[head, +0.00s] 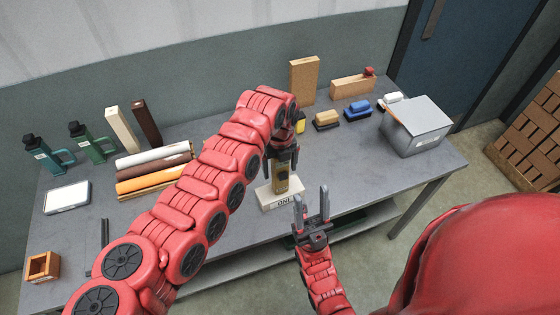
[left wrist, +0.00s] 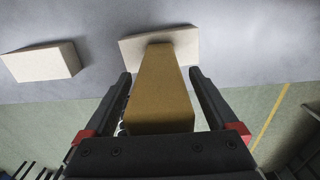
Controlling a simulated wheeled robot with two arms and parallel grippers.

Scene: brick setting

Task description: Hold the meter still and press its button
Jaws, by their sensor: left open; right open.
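The meter (head: 281,181) is a tan, upright block near the table's front edge, with a pale piece bearing dark letters (head: 283,203) at its foot. My left gripper (head: 282,158) comes down over the meter's upper part from above. In the left wrist view the meter (left wrist: 163,90) stands between my two open fingers (left wrist: 160,92), with a pale plate (left wrist: 187,42) at its far end. I cannot make out a button; the meter's upper part is partly hidden in the head view. My right gripper (head: 312,207) is open and empty, fingers up, to the right of the meter near the table's front edge.
The grey table (head: 225,225) holds bottles (head: 88,142), rolls (head: 150,170) and a white case (head: 67,198) at left. Brushes (head: 327,120), bricks (head: 303,80) and a grey box (head: 417,125) are behind and right. The table right of the meter is clear.

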